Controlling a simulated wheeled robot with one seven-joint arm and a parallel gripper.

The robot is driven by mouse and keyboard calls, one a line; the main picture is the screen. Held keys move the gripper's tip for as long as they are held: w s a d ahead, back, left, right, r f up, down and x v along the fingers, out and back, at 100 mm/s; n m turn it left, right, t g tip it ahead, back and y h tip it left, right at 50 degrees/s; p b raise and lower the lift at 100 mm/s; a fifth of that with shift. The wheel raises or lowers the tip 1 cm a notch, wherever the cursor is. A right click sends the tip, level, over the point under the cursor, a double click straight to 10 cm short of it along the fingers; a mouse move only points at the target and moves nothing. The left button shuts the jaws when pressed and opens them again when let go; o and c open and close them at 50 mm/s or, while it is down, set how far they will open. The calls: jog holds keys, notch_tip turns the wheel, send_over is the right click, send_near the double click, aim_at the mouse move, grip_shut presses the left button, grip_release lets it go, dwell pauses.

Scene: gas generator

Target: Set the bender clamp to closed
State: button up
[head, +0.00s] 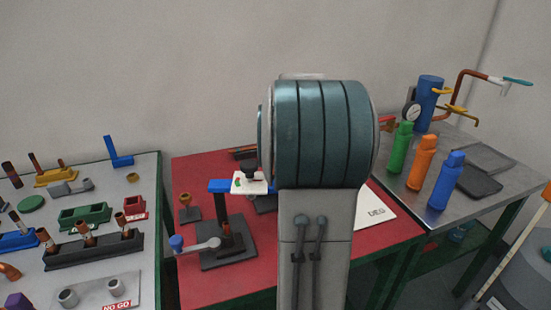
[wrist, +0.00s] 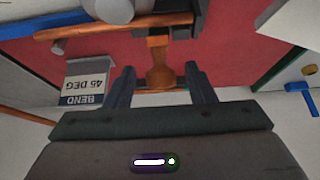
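In the wrist view, my gripper (wrist: 160,82) has its two dark fingers spread apart. An orange lever-like part (wrist: 159,66), apparently the bender clamp, lies between them with a gap on each side; it looks ungripped. An orange bar (wrist: 120,26) and a blue bar (wrist: 45,23) cross the top left of this view, beside a grey cylinder (wrist: 115,10). In the head view my own arm covers the middle of the red table and hides my gripper and the clamp. The clamp's exact position cannot be told.
A black-based fixture with a grey crank (head: 205,247) stands left of my arm on the red table (head: 150,283). A card marked DEG (head: 374,208) lies to the right; it also shows in the wrist view (wrist: 86,80). Green (head: 399,148), orange (head: 421,163) and blue (head: 446,182) bottles stand right.

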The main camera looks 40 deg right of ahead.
jog(key=shift+r, duration=0.1)
jog(key=p+v, duration=0.1)
jog(key=v, duration=1.2)
jog(key=shift+s+r, duration=0.15)
jog(key=shift+r, duration=0.15)
jog(key=shift+a, duration=0.1)
